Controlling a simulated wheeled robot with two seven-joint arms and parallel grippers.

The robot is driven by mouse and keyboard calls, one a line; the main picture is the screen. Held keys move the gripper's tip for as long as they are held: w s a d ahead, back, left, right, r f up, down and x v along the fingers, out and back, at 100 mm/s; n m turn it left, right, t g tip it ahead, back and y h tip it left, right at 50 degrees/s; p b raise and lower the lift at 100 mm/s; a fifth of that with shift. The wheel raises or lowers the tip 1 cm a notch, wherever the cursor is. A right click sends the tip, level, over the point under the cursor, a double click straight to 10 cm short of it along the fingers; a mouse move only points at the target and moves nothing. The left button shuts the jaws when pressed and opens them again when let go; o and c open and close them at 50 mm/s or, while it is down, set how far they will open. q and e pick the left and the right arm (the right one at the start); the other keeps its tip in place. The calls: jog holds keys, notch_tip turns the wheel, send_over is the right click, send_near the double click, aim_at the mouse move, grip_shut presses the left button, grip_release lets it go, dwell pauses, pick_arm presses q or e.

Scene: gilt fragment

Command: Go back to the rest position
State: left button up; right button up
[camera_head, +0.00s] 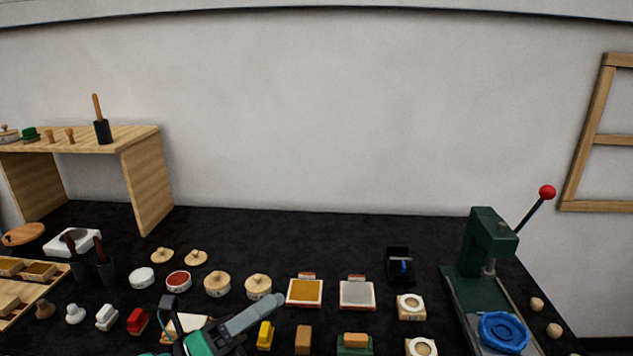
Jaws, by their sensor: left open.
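My left gripper (222,310) shows at the bottom edge, left of centre, over the front of the dark worktop (330,240). Its dark, teal and grey parts spread apart, and it is open. I see nothing held in it. It partly covers a pale block or pad (187,323) on the worktop. Most of the left arm is out of the frame. My right gripper is not in view.
A yellow block (265,335) and a brown block (303,340) stand just right of the gripper. Round lidded tins (217,284) lie behind it. A green press (487,245) with a red-knobbed lever stands right. A wooden shelf (148,185) stands left.

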pick_arm(q)
jog(key=w+a+f+n+t+y, duration=0.25)
jog(key=a+n+t+y, duration=0.35)
jog(key=n, duration=0.5)
jog(key=w+a+f+n+t+y, duration=0.1)
jog(key=a+f+n+t+y, duration=0.3)
jog(key=n+y, duration=0.5)
jog(key=s+a+f+n+g+y, duration=0.2)
jog(key=a+f+n+g+y, duration=0.1)
jog(key=f+n, duration=0.35)
jog(key=s+a+f+n+g+y, duration=0.3)
jog(key=f+n+y, duration=0.1)
jog(key=f+n, duration=0.25)
jog(key=s+d+f+n+g+h, duration=0.1)
jog(key=s+f+n+g, duration=0.1)
jog(key=s+f+g, duration=0.45)
jog(key=s+f+n+g, duration=0.2)
jog(key=s+f+g, duration=0.2)
jog(key=s+f, duration=0.6)
notch_tip(320, 180, down, 25)
jog(key=s, duration=0.1)
jog(key=s+a+f+g+p, duration=0.1)
jog(key=s+a+f+g, duration=0.1)
jog(key=s+f, duration=1.8)
jog(key=shift+s+a+f, duration=0.25)
jog(key=shift+a+f, duration=0.45)
jog(key=shift+f, duration=0.05)
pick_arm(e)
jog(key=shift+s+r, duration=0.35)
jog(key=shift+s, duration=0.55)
